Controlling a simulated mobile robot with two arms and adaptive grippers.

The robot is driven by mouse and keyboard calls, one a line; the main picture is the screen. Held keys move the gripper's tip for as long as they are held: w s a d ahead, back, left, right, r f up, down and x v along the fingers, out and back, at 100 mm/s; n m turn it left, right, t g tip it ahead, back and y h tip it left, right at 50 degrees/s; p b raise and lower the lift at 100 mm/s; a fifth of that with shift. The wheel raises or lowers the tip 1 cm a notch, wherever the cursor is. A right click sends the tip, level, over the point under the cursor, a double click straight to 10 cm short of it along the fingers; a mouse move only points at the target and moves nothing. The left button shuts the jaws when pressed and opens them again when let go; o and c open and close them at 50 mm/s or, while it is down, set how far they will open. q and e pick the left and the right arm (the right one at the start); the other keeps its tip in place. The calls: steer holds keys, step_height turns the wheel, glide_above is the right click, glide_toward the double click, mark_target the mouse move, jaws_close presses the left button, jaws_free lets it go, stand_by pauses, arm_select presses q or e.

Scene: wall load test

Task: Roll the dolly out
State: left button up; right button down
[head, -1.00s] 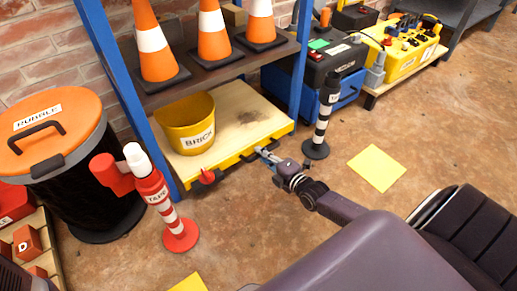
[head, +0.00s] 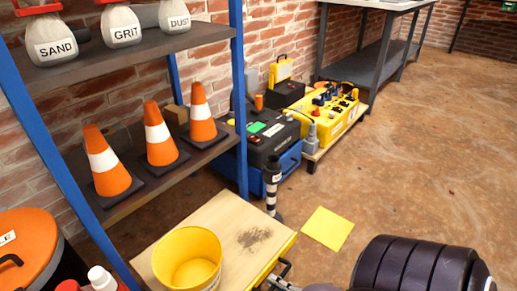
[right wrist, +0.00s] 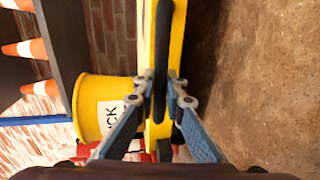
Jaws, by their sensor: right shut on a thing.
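The dolly (head: 222,222) has a pale wooden deck with a dark stain and a yellow edge. It stands in front of the blue-posted rack, its back edge near the post line. A yellow bucket (head: 187,262) stands on its deck; the word on it shows only partly in the right wrist view (right wrist: 93,105). My right gripper (right wrist: 174,98) is shut on the dolly's dark handle (right wrist: 161,60). In the head view it is at the bottom edge, mostly cut off. My left gripper is not in view.
A black-and-white post (head: 271,188) stands close by the dolly's right side; I cannot tell whether they touch. A yellow floor square (head: 327,228) lies to the right. Orange cones (head: 160,140) stand on the rack shelf. An orange-lidded bin (head: 25,250) is at left. Open floor (head: 420,170) extends right.

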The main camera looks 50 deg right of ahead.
steer(key=f+v, duration=0.1)
steer(key=v, duration=0.6)
steer(key=shift+s+f, duration=0.2)
steer(key=shift+s, duration=0.05)
steer(key=c, duration=2)
jaws_free()
steer(key=v, duration=1.2)
steer(key=shift+a, duration=0.1)
